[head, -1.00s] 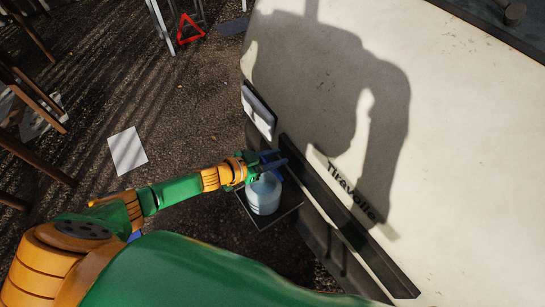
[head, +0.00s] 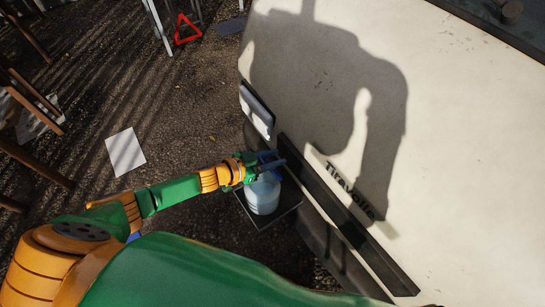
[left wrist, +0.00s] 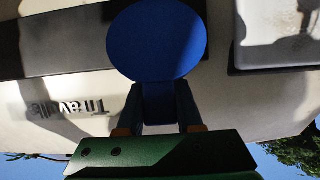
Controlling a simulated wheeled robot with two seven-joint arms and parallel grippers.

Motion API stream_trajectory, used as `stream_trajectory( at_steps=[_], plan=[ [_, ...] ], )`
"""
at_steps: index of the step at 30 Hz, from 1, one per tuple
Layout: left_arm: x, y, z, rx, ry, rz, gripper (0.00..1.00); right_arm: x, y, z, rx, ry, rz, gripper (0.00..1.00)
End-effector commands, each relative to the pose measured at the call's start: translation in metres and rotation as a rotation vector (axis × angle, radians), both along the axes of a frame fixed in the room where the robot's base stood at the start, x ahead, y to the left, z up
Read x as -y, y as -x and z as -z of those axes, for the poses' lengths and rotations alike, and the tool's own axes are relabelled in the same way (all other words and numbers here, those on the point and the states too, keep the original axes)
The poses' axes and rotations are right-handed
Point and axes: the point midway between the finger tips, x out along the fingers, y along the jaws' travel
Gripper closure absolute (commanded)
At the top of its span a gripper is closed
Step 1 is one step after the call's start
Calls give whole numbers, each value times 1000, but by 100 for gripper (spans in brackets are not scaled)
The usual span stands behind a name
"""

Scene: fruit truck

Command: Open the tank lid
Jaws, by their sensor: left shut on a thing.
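The tank (head: 263,194) is a pale blue, rounded container standing upright beside the front of a cream vehicle. In the left wrist view, the lid (left wrist: 157,40) is a flat, round blue disc with a narrow blue tab. My left gripper (head: 273,162) is at the top of the tank and partly hides it in the head view. In the left wrist view its two fingers (left wrist: 163,108) are shut on the tab. The tank body does not show in that view, so I cannot tell whether the lid touches it. My right gripper is in neither view.
The tank stands on a dark square tray (head: 292,207). The cream vehicle (head: 450,180), with a dark bumper strip (head: 350,218), is close on the right. Wooden chair legs (head: 30,165) stand at the left. The ground between is mostly clear, with a white sheet (head: 126,152).

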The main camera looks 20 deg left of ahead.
Motion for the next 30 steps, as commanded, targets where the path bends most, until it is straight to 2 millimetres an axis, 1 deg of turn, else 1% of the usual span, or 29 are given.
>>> stream_trajectory(
  at_steps=[1, 5, 6, 9, 18, 20, 22, 27, 30],
  plan=[
    [1, 4, 5, -10, -3, 4, 100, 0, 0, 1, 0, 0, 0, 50],
    [2, 4, 5, -10, -3, 4, 100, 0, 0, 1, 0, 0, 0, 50],
    [2, 4, 5, -10, -3, 4, 60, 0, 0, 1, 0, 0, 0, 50],
    [1, 3, 4, -8, -2, 3, 35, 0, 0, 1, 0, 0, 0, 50],
    [0, 3, 1, -4, -1, 1, 35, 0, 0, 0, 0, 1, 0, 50],
    [-5, 8, -2, -6, -1, 1, 35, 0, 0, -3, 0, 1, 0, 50],
    [-13, 19, -9, -8, -3, 2, 35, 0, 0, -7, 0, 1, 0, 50],
    [-31, 44, -21, -11, -3, 2, 35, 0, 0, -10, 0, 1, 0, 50],
    [-36, 51, -25, -9, -3, 4, 35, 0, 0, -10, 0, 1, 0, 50]
  ],
)
